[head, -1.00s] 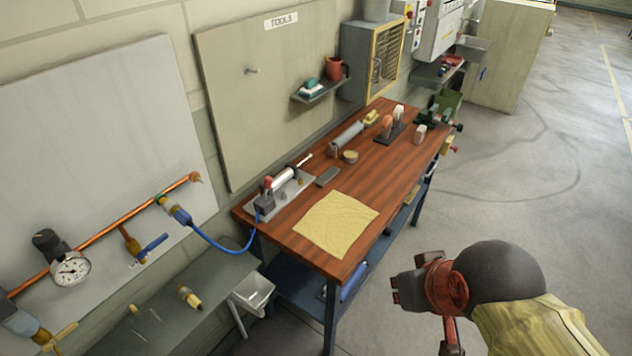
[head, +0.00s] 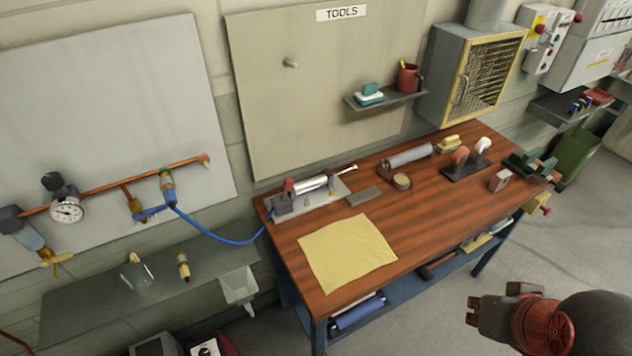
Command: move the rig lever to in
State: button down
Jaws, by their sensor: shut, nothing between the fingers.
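The rig (head: 312,200) is a silver cylinder on a grey base plate at the left back of the wooden workbench. A small lever with a red knob (head: 289,185) stands at its left end. A thin rod sticks out at its right end. A blue hose (head: 225,240) joins the rig's left end to the wall pipe. My gripper (head: 473,311) is at the lower right, in front of the bench and well apart from the rig. It is shut and empty. The lever is too small for its exact position to be told.
The workbench (head: 440,215) carries a yellow cloth (head: 347,253) in front of the rig and a dark grey block (head: 363,196) to its right. A grey roll (head: 408,156) and a vise (head: 530,168) are farther right. A grey shelf (head: 90,305) is at lower left.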

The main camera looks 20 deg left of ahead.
aim_at(287, 184)
jog(key=i+j+u, duration=0.1)
jog(key=i, duration=0.75)
